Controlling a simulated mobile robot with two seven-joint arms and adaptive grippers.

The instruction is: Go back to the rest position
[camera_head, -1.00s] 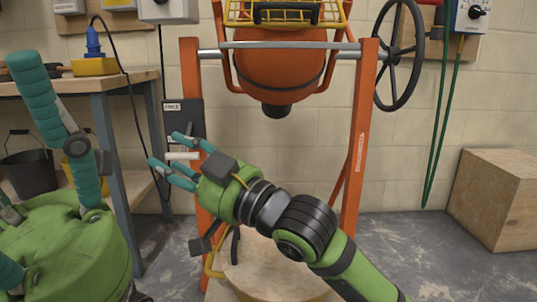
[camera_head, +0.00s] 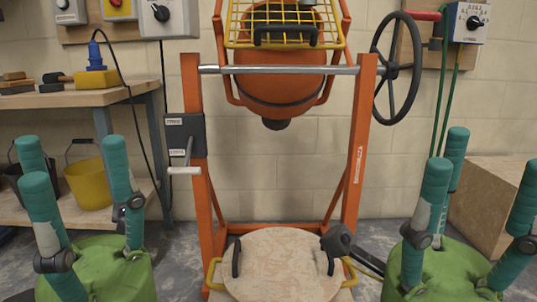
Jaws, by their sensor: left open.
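My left gripper (camera_head: 78,190) is at the lower left, its teal fingers pointing up and spread apart with nothing between them. My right gripper (camera_head: 472,205) is at the lower right, its teal fingers also up, spread and empty. Both green palms are partly cut off by the bottom edge. Between them stands the mixer's orange frame (camera_head: 358,160), with its orange drum (camera_head: 280,90) tilted mouth-up under a yellow grate (camera_head: 240,22). Neither gripper appears to touch anything.
A round pale lid (camera_head: 280,245) with black grips and yellow side handles sits below the drum. A workbench (camera_head: 80,98) with a yellow bucket (camera_head: 90,190) stands left. A handwheel (camera_head: 392,75) and wooden box (camera_head: 490,190) are right.

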